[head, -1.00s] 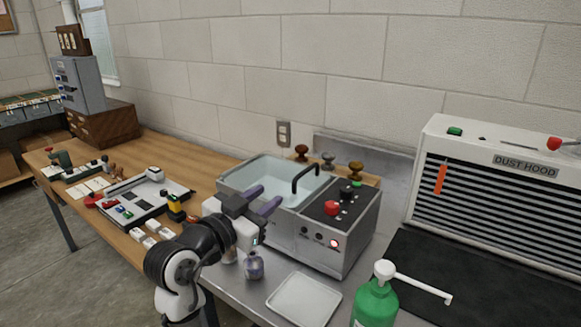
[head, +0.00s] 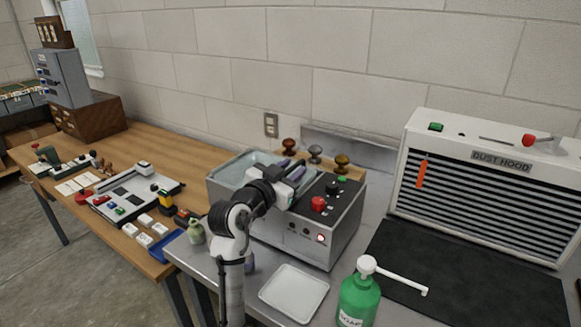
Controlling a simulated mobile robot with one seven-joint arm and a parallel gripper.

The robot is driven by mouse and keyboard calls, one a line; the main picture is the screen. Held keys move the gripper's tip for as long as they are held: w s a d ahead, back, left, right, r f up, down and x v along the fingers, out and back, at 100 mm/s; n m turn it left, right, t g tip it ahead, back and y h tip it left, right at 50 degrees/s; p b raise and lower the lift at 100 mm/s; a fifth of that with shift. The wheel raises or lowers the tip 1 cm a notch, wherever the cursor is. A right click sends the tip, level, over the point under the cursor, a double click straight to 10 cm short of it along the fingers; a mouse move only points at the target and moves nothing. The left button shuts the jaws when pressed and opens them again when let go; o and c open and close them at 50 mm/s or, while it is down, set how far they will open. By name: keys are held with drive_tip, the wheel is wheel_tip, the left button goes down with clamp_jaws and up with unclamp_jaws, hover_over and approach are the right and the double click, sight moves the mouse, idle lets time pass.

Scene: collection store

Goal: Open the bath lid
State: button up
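The bath (head: 318,247) is a grey metal box on the steel bench, with its basin at the left and a black control panel (head: 325,200) at the right. The panel carries a red knob, and a small red light glows on the front. A pale, see-through lid (head: 232,170) appears to lie flat over the basin.
Brown and grey knobbed stamps (head: 315,155) stand behind the bath. A white tray (head: 294,292) and a green soap pump bottle (head: 358,298) are in front. The dust hood (head: 490,190) stands at the right. Small bottles (head: 194,230) stand at the bench's left edge.

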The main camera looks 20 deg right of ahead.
drive_tip(key=shift+c, duration=0.4)
clamp_jaws()
